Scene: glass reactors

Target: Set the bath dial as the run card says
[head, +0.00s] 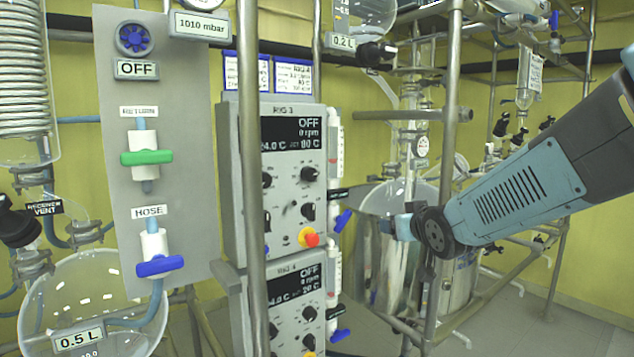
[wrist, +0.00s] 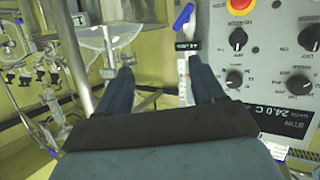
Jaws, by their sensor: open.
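The knob labels are too small to tell which is the bath dial. Two blue-framed cards (head: 292,75) hang above; their small text is unreadable. My gripper (head: 385,227) is right of the box, apart from it. In the wrist view my gripper (wrist: 160,66) is open and empty, with a box face and black knobs (wrist: 299,85) to its right, upside down.
A second box (head: 297,310) sits below the first. Metal posts (head: 252,180) stand in front of the boxes and near my arm. Glass vessels (head: 92,300) stand at left and behind my gripper. A grey panel (head: 185,100) carries green and blue valves.

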